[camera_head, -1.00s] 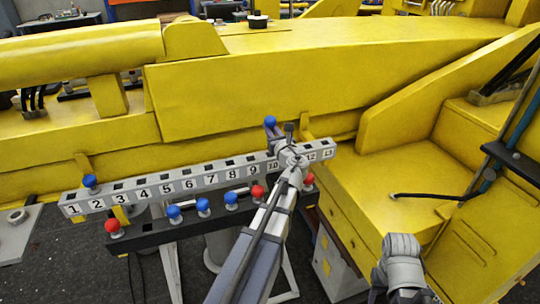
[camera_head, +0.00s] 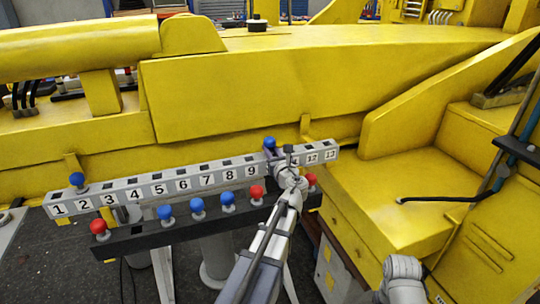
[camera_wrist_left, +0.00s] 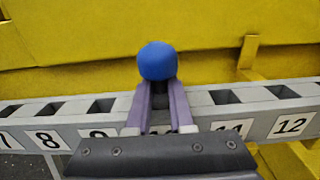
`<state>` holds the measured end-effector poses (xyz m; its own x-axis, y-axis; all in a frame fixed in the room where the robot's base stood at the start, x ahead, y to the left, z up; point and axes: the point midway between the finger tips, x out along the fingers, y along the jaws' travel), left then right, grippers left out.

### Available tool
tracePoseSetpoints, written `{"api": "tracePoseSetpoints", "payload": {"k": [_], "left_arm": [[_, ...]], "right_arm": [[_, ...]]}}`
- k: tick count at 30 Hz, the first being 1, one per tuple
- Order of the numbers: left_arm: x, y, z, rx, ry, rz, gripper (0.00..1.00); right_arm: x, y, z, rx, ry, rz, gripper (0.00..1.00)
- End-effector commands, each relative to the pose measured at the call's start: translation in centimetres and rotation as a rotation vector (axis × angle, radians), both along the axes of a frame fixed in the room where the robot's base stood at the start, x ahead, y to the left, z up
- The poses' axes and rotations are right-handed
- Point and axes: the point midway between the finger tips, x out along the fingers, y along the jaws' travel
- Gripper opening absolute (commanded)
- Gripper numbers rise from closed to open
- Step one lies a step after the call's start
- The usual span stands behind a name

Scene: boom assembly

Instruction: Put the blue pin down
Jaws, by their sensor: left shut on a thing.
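The blue pin (camera_head: 270,142) is in my left gripper (camera_head: 273,153), at the number 10 position of the grey numbered rail (camera_head: 132,189). In the left wrist view, the blue ball head (camera_wrist_left: 157,61) shows above the two purple fingers of my left gripper (camera_wrist_left: 158,90), which are shut on it. The head stands up from the rail line. The pin's shaft is hidden by the fingers, so I cannot tell how deep it sits in the slot. My right gripper does not show.
Another blue pin (camera_head: 77,180) stands near number 2. A black lower rail (camera_head: 140,240) holds several red and blue pins. The yellow boom (camera_head: 300,80) rises close behind the grey rail. Open slots (camera_wrist_left: 225,97) lie to the right of my left gripper.

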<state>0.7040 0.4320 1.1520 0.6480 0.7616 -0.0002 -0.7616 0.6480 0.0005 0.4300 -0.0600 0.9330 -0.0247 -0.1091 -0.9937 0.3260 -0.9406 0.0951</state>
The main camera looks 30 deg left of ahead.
Motion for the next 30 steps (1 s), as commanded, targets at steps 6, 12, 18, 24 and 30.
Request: {"api": "tracePoseSetpoints", "payload": {"k": [6,12,18,24,30], "left_arm": [[0.00,0.00,0.09,0.001,0.001,0.000,0.00],[0.00,0.00,-0.58,0.001,0.001,0.000,0.00],[0.00,0.00,-0.38,0.000,0.000,0.000,0.43],[0.00,0.00,-0.38,0.000,0.000,0.000,0.50],[0.00,0.00,0.20,0.000,0.000,0.000,0.50]], "right_arm": [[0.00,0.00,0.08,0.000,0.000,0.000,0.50],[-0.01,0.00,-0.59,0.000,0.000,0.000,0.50],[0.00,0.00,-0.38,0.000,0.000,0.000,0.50],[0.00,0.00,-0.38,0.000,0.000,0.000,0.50],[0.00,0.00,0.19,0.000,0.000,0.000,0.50]]}}
